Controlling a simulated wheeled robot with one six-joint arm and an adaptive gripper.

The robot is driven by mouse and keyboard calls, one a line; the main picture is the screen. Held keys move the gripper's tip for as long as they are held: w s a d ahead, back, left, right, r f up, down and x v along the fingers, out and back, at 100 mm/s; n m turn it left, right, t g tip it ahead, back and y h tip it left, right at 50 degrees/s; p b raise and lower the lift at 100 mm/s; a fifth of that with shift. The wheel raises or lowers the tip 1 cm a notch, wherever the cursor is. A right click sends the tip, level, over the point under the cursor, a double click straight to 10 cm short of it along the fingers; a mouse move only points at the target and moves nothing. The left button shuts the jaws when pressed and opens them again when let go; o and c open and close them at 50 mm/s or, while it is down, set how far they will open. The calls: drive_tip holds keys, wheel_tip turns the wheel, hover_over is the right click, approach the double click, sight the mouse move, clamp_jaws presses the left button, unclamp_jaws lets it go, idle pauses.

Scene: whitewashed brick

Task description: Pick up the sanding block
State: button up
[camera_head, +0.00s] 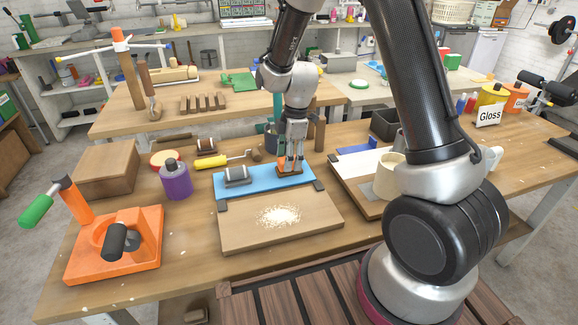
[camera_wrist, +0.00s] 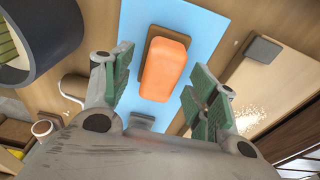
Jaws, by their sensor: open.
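The sanding block (camera_head: 289,169), orange on top with a brown base, lies on the blue mat (camera_head: 262,186) at its right part. In the wrist view the orange block (camera_wrist: 165,68) shows whole between the two green-padded fingers, with visible gaps on both sides. My gripper (camera_head: 290,158) is open and points down, directly over the block. In the head view the fingers partly cover the block. I cannot tell how far the fingertips are above the mat.
A grey block-like tool (camera_head: 238,176) sits on the mat's left part. A wooden board (camera_head: 285,238) with pale shavings lies in front. A yellow-handled tool (camera_head: 212,161), a purple bottle (camera_head: 175,180) and an orange clamp device (camera_head: 113,250) stand left. A pale board (camera_head: 358,168) lies right.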

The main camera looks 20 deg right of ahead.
drive_tip(key=shift+f, duration=0.45)
drive_tip(key=shift+c, duration=0.4)
drive_tip(key=c, duration=1.2)
drive_tip(key=shift+o, duration=0.2)
wheel_tip(320, 180, up, 10)
drive_tip(key=shift+r, duration=0.1)
